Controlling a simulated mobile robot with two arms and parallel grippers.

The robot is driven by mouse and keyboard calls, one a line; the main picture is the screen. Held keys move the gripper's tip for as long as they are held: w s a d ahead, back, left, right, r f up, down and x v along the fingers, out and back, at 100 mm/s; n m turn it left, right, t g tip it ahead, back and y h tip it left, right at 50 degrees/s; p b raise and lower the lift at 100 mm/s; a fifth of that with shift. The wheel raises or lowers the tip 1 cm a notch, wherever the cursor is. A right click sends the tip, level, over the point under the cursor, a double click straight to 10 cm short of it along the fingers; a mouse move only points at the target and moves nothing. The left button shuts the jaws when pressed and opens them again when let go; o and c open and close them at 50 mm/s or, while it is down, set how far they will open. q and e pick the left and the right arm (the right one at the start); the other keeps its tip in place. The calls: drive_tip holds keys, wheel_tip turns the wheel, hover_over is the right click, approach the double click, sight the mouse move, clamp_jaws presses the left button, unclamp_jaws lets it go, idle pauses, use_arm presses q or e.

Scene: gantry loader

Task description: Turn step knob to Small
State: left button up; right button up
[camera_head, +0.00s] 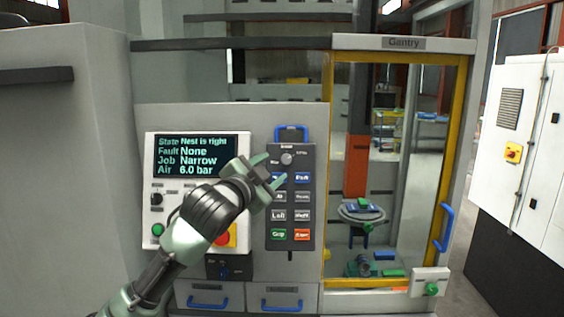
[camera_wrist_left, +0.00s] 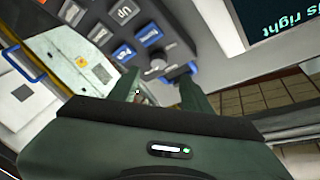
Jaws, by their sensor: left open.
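The step knob (camera_head: 287,158) is a small round grey knob at the top of the dark hand pendant (camera_head: 291,249). The tiny labels around it are too small to read, so its setting cannot be told. My left gripper (camera_head: 270,171) is open and in front of the pendant's upper left, with its fingertips just left of and below the knob. In the left wrist view the grey knob (camera_wrist_left: 155,67) shows just beyond and between the open fingers (camera_wrist_left: 163,90), apparently not gripped. My right gripper is not in view.
Blue, grey, green and orange buttons (camera_head: 302,178) sit below the knob. A screen (camera_head: 195,157) reads "Nest is right", "None", "Narrow", "6.0 bar". A red stop button (camera_head: 229,236) is behind my left arm. A yellow-framed glass door (camera_head: 328,200) stands to the right.

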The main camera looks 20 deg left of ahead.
sight(285, 161)
use_arm(q)
drive_tip(key=w+p, duration=0.1)
drive_tip(key=w, duration=0.1)
drive_tip(key=w+p, duration=0.1)
drive_tip(key=w, duration=0.1)
drive_tip(key=w+p, duration=0.1)
drive_tip(key=w, duration=0.2)
drive_tip(key=shift+w+d, duration=0.1)
drive_tip(key=shift+d, duration=0.25)
drive_tip(key=shift+f, duration=0.1)
clamp_jaws()
